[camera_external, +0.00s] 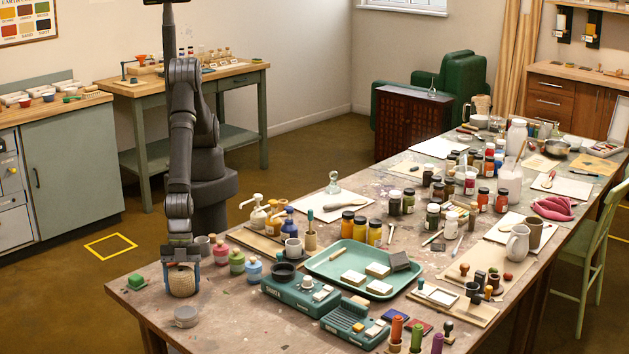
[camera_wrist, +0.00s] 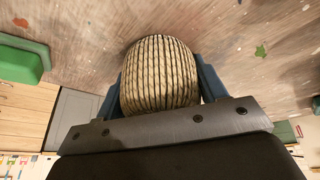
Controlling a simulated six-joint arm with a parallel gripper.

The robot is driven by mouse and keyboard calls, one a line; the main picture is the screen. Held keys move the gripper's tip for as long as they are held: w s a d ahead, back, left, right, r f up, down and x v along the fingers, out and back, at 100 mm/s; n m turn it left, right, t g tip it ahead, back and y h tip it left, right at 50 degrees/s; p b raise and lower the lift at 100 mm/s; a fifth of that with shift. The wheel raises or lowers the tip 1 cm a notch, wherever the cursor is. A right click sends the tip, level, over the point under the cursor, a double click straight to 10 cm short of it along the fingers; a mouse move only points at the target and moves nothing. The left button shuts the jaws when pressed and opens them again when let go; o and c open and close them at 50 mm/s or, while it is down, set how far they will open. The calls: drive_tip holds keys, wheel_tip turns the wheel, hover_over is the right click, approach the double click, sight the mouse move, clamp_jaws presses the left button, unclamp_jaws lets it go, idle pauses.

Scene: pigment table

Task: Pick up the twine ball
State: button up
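The twine ball (camera_external: 182,281) is a tan, ribbed ball near the table's front left corner. My gripper (camera_external: 181,277) comes down over it from above, with one blue finger on each side. In the wrist view the ball (camera_wrist: 160,76) fills the space between the fingers (camera_wrist: 160,88), and both fingers appear to touch its sides. My gripper looks shut on it. The ball is at or very near the tabletop; I cannot tell whether it touches the wood.
Small pigment jars (camera_external: 221,253) stand to the right, then a green device (camera_external: 301,293) and a teal tray (camera_external: 325,262). The table edge is close on the left.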

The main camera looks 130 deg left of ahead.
drive_tip(key=c, duration=0.3)
drive_tip(key=shift+r, duration=0.2)
